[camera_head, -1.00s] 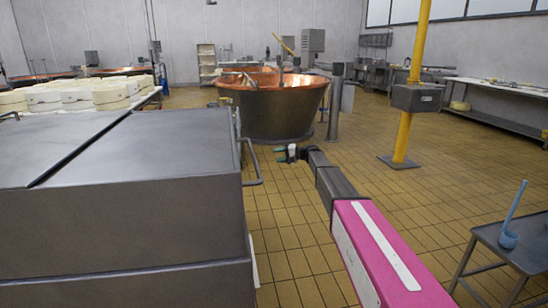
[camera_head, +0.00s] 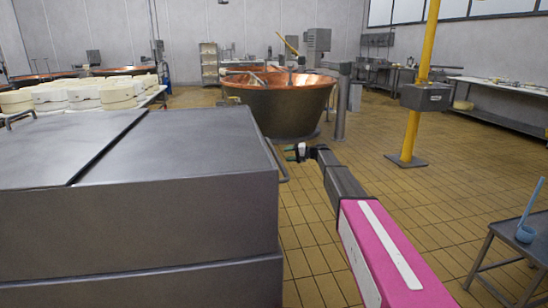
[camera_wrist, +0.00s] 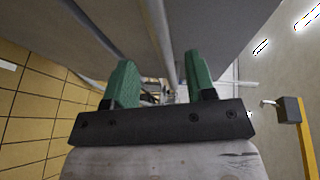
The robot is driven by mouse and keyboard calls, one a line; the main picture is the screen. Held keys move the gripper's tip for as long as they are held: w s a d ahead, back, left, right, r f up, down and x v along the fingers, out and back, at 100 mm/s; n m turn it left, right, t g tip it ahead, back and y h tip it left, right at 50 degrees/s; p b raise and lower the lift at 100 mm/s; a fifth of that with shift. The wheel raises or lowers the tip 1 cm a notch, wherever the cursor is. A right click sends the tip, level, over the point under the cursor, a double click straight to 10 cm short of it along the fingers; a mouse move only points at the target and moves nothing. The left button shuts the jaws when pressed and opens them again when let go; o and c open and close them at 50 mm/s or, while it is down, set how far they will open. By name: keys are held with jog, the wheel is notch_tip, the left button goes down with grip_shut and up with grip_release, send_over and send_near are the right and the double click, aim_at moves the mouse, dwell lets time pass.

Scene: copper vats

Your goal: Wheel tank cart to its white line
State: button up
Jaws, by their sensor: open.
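The tank cart is a large grey metal box (camera_head: 130,240) with a two-part flat lid, filling the left foreground of the head view. Its tubular handle (camera_head: 277,160) sticks out from the right side. My gripper (camera_head: 294,153) is just right of that handle, at about its height. In the wrist view my gripper's green fingers (camera_wrist: 160,65) are apart. A grey bar, seemingly the handle (camera_wrist: 161,38), runs in beyond and between them, but I cannot tell its distance. I cannot make out the white line for certain in either current view; the cart hides the floor behind it.
A copper vat (camera_head: 280,108) stands ahead on the tiled floor. A yellow post (camera_head: 414,120) with a grey box stands right of it. Tiles between are clear.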

aim_at(276, 155)
jog(key=x, duration=0.7)
jog(key=shift+a, duration=0.2)
grip_shut()
